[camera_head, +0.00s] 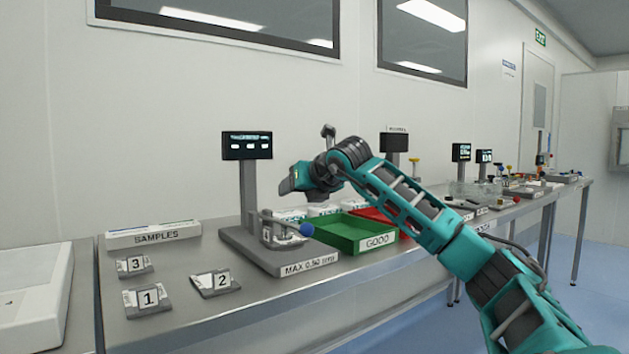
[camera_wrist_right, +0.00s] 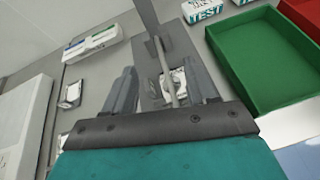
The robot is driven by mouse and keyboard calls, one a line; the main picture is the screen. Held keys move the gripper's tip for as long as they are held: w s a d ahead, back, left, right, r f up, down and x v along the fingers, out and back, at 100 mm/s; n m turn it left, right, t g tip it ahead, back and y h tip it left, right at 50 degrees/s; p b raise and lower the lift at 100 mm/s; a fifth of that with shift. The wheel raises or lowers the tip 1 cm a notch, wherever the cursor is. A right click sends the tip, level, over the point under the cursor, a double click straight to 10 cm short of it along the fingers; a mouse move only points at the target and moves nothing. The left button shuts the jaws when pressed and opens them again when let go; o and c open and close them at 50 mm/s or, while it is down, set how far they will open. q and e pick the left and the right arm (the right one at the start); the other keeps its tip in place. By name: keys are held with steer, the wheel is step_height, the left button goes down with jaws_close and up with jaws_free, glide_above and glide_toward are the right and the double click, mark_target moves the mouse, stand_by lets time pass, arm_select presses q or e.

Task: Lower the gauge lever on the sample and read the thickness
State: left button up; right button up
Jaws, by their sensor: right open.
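The thickness gauge has a lit dark display (camera_head: 246,145) on a grey post above a grey base (camera_head: 240,240) marked "MAX 0.50 mm". Its lever ends in a blue ball (camera_head: 307,229), standing out to the right above the base. A small white-labelled piece, seemingly the sample (camera_wrist_right: 176,84), lies on the gauge base in the right wrist view. The lever rod (camera_wrist_right: 164,70) passes between the fingers in that picture. My right gripper (camera_head: 285,187) is open above and right of the gauge, apart from the ball. In the wrist view the ball is hidden. My left gripper is not in view.
Numbered cards 1 (camera_head: 148,299), 2 (camera_head: 222,281) and 3 (camera_head: 136,265) lie left of the gauge, before the SAMPLES rack (camera_head: 153,234). A green GOOD tray (camera_head: 352,247) and a red tray (camera_head: 385,214) stand right. A white box (camera_head: 35,300) sits at far left.

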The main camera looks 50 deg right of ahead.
steer(key=v, duration=1)
steer(key=shift+s+b, duration=0.15)
steer(key=shift+b, duration=0.25)
steer(key=shift+a, duration=0.1)
